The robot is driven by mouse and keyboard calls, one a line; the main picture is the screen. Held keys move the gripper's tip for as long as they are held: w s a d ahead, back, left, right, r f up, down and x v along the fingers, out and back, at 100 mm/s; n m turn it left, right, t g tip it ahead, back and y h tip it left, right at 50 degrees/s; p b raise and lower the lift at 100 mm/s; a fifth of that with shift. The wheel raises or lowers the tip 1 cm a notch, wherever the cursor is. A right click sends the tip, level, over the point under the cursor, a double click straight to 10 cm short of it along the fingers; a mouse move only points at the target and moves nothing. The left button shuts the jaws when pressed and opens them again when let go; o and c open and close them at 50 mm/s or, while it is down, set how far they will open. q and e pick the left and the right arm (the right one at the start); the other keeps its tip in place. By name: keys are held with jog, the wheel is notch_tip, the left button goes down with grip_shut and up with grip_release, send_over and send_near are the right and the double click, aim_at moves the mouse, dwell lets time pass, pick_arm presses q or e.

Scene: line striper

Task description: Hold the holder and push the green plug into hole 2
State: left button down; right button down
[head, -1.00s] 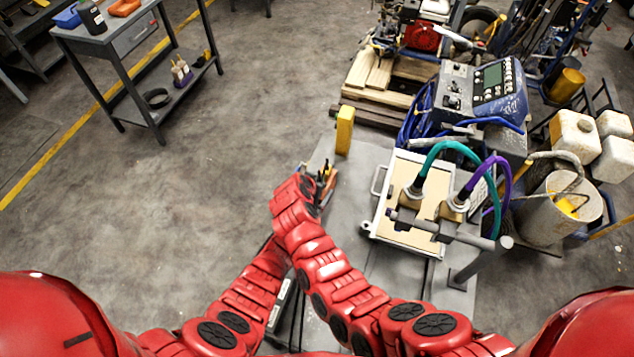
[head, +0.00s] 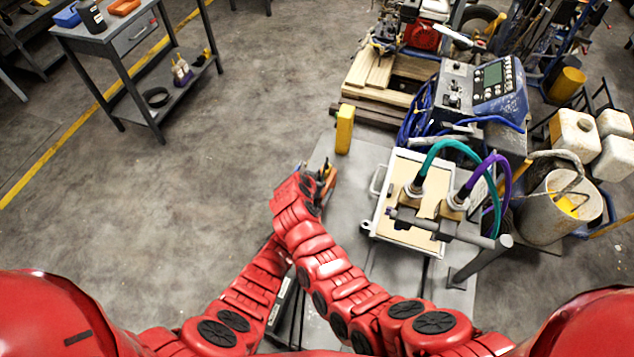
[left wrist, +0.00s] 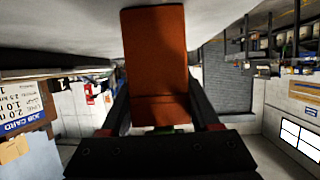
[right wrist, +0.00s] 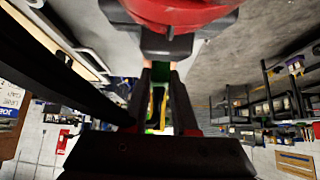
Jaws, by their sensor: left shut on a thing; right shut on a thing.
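An orange-brown block, which looks like the holder (left wrist: 155,60), fills the middle of the left wrist view. My left gripper (left wrist: 160,95) is shut on it. A small green piece (left wrist: 163,128) shows below the block between the fingers. In the right wrist view, a green piece that looks like the green plug (right wrist: 154,126) sits between the fingers of my right gripper (right wrist: 161,92), which is shut on it. In the head view an orange part (head: 328,183) shows at the end of my right arm, and my left gripper is hidden there. I cannot make out hole 2.
A tan-faced panel (head: 390,223) with a teal hose (head: 452,143) and a purple hose (head: 503,168) stands right of my grippers. A yellow block (head: 345,129) stands beyond them. A blue-grey console (head: 455,95) is behind.

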jog(key=shift+s+f, duration=0.2)
jog(key=shift+s, duration=0.05)
dwell(0.3)
jog(key=shift+w+r, duration=0.15)
jog(key=shift+r, duration=0.8)
jog(key=shift+w, duration=0.1)
jog(key=shift+f, duration=0.85)
dwell(2.0)
jog(key=shift+s, duration=0.25)
dwell(0.5)
jog(key=shift+w+r, duration=0.15)
jog(key=shift+r, duration=0.7)
jog(key=shift+w, duration=0.1)
